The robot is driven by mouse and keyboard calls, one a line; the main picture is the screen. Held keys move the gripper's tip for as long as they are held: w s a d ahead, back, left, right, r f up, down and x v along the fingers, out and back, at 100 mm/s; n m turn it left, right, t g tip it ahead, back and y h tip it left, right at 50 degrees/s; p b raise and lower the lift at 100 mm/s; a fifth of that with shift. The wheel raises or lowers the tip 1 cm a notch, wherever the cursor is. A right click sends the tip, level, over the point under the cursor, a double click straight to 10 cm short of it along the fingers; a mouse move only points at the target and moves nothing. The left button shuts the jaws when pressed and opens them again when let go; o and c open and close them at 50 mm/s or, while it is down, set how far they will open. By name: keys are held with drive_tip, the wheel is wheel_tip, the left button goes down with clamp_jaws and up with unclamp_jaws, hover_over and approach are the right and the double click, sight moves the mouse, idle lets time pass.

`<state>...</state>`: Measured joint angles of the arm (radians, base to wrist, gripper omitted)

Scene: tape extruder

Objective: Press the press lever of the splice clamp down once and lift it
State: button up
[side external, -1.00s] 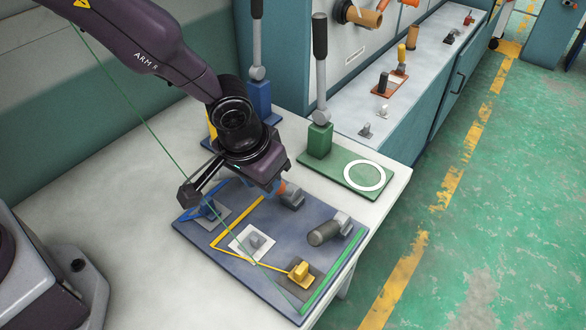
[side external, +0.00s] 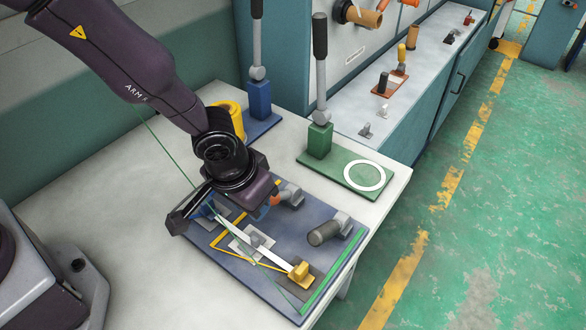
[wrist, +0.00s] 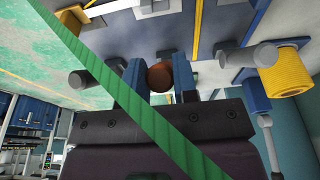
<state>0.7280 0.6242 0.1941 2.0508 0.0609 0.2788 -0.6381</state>
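My gripper (wrist: 160,80) is low over the blue-grey board (side external: 225,262). Its two blue fingers close in on both sides of a round rust-orange knob (wrist: 160,75). A bit of this knob shows below my gripper in the side view (side external: 275,199). It appears to be the press lever's grip; its arm and the clamp body are mostly hidden by my wrist. A pale strip (side external: 274,255) runs from the white square pad (side external: 238,247) to the yellow block (side external: 300,272) on the board.
A green taut strip (wrist: 110,85) crosses the wrist view in front of my gripper. A dark cylinder (side external: 323,233) lies on the board's right. Behind stand a green-based lever (side external: 320,140), a blue-based lever (side external: 259,98) and a yellow spool (side external: 237,116).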

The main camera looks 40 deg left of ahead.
drive_tip(key=o, duration=0.5)
drive_tip(key=shift+r, duration=0.1)
drive_tip(key=shift+s+r, duration=0.6)
drive_tip(key=shift+r, duration=0.35)
drive_tip(key=shift+s+r, duration=0.65)
drive_tip(key=shift+r, duration=0.35)
drive_tip(key=shift+s+r, duration=0.6)
drive_tip(key=shift+r, duration=0.35)
drive_tip(key=v, duration=1.3)
drive_tip(key=shift+s, duration=0.1)
